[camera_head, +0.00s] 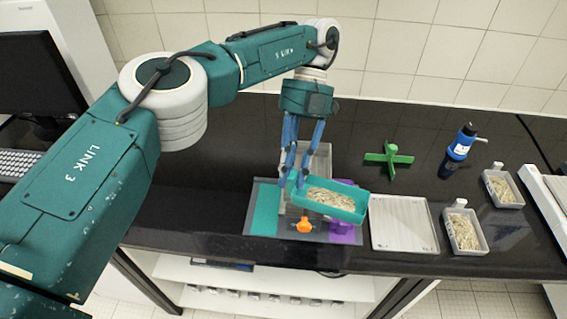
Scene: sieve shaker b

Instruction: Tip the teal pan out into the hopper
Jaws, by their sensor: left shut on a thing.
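The teal pan (355,215) holds pale, chip-like material. My left gripper (294,182) comes down from above, and its blue fingers are shut on the pan's left end. The pan is held over the mat, slanting a little down to the right in the picture. A grey metal piece (319,158), partly hidden by the fingers and the pan, stands just behind; I cannot tell for sure whether it is the hopper. An orange knob (304,225) shows below the pan. My right gripper is not in view.
A mat with a teal patch (266,210) and a purple part (343,232) lies below. To the right are a flat white tray (403,222), two grey pans of chips (464,232) (503,189), a green cross-shaped piece (389,158) and a blue bottle (461,146).

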